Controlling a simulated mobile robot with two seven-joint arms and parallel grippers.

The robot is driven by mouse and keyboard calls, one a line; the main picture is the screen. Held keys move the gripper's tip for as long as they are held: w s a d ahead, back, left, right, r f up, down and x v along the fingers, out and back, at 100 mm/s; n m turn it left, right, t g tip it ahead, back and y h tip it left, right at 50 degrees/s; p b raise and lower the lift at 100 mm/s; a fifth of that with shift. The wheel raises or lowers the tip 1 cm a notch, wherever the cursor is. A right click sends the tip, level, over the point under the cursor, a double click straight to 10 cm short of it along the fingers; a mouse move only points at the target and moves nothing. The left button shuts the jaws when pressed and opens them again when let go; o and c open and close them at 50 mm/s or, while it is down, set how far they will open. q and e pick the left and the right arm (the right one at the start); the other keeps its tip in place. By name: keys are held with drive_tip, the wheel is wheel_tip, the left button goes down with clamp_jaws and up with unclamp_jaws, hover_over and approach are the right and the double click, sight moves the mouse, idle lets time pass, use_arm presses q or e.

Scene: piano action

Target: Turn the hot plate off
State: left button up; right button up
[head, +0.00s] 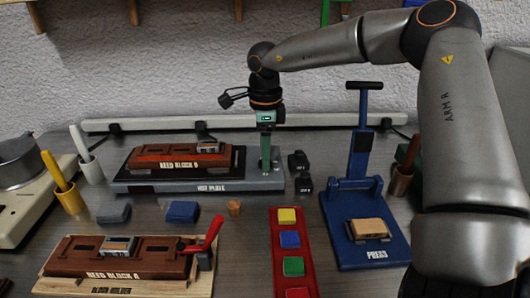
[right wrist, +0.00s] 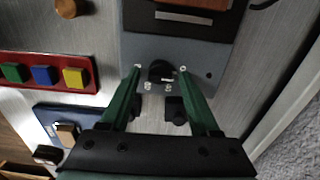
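The hot plate (head: 215,187) is a low grey slab at the back middle of the bench; it also shows in the right wrist view (right wrist: 205,55). A dark red-brown reed block B (head: 180,155) lies on it on a black plate. My right gripper (head: 265,168) points down at the hot plate's right end. In the right wrist view its green fingers (right wrist: 160,68) are apart, one on each side of a round black knob (right wrist: 160,72). I see gaps between knob and fingers; the fingers hide the knob in the head view. My left gripper is not in view.
Two small black blocks (head: 299,160) stand just right of the hot plate. A blue press (head: 360,205) with a tall lever is further right. A red tray (head: 280,265) of coloured blocks and reed block A (head: 120,260) are in front. A small cork (head: 234,208) lies between.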

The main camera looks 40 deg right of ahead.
wheel_tip(320, 180, up, 13)
drive_tip(key=shift+f+p, duration=0.2)
drive_tip(key=shift+p, duration=0.7)
drive_tip(key=shift+s+a+f, duration=0.1)
